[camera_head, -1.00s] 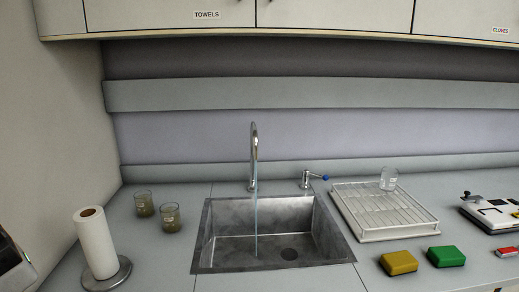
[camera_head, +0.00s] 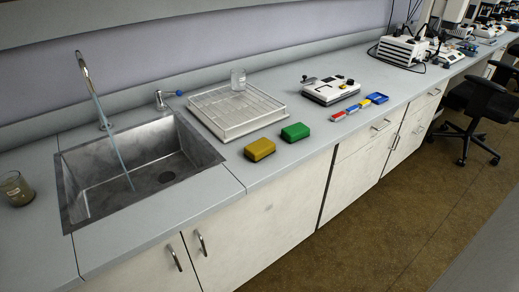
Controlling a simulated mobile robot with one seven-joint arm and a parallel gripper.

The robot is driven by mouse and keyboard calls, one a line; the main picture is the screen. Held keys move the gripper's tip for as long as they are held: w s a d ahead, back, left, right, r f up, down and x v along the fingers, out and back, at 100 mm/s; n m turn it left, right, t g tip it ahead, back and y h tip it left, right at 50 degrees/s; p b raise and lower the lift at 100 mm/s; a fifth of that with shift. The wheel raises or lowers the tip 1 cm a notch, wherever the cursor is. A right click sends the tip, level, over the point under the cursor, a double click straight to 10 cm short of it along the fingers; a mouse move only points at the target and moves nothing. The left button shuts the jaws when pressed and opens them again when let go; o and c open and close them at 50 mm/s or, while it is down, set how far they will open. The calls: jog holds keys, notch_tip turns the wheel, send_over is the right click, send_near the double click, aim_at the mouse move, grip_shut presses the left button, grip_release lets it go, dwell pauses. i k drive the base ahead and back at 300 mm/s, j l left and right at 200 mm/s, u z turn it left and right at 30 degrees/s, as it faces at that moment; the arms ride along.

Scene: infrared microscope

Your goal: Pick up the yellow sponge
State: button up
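The yellow sponge (camera_head: 260,149) lies flat on the grey counter, just in front of the white drying rack and right of the sink. A green sponge (camera_head: 295,132) lies close by on its right, with a small gap between them. The yellow sponge is fully visible and nothing covers it. My gripper is not in view.
The sink (camera_head: 140,165) has water running from its tap. The drying rack (camera_head: 236,111) holds a glass (camera_head: 238,79). A white device (camera_head: 330,90) and small coloured boxes (camera_head: 360,104) stand further right. A black chair (camera_head: 485,105) stands on the brown floor (camera_head: 400,200).

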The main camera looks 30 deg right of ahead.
aim_at(256, 151)
jog(key=i, duration=0.35)
jog(key=i+z, duration=0.15)
jog(key=z, duration=1.45)
